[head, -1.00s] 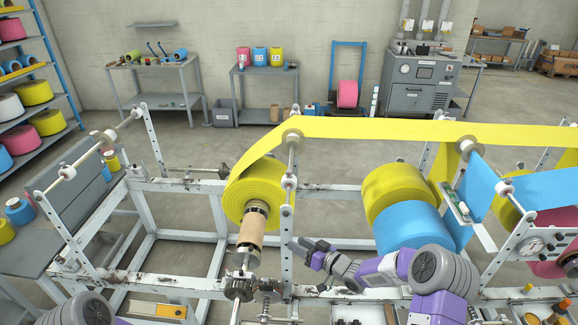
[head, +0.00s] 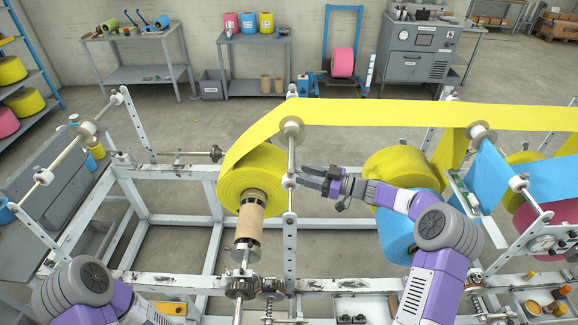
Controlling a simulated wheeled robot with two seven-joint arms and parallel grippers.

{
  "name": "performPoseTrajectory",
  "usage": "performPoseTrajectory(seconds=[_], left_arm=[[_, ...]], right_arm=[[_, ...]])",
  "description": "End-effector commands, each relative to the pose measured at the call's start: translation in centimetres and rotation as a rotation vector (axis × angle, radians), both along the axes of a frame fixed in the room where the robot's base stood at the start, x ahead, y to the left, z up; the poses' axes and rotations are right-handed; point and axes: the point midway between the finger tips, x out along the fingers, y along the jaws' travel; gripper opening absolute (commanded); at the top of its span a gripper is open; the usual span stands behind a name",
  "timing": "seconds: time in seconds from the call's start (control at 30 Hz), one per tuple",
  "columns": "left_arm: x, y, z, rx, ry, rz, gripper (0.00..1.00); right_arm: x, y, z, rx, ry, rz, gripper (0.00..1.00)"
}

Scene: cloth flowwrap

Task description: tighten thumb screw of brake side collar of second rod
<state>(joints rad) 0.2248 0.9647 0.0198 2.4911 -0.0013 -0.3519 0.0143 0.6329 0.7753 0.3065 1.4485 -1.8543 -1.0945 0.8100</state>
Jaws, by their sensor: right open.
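A rod (head: 291,154) with a yellow-web roller (head: 291,127) runs over the yellow roll at the middle of the frame. A small whitish collar (head: 289,184) sits at the rod's near end, at the top of the white upright. Its thumb screw is too small to make out. My right gripper (head: 306,178) comes in from the right, its fingers open and pointing left, just right of this collar. I cannot tell whether they touch it. My left arm shows at the lower left; its gripper is out of view.
The yellow roll (head: 245,180) on its brown core (head: 249,224) is close left of the collar. Yellow web (head: 400,115) stretches rightward above my right gripper. A white upright (head: 289,240) stands below the collar. A yellow and a blue roll (head: 393,238) lie behind my right arm.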

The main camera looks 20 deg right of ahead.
Motion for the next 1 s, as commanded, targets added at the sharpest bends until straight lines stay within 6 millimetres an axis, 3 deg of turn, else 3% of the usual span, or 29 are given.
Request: performPoseTrajectory(seconds=[0.3,0.67,1.0], left_arm=[[0.0,0.0,0.5,0.0,-0.001,0.0,0.48],[0.0,0.0,0.5,0.0,-0.001,0.0,0.48],[0.0,0.0,0.5,0.0,-0.001,0.0,0.48]], right_arm=[[2.7,3.9,0.0,0.001,0.0,0.001,0.45],[3.2,4.5,0.0,0.001,0.0,-0.001,0.45],[3.2,4.5,0.0,0.001,0.0,-0.001,0.0]])
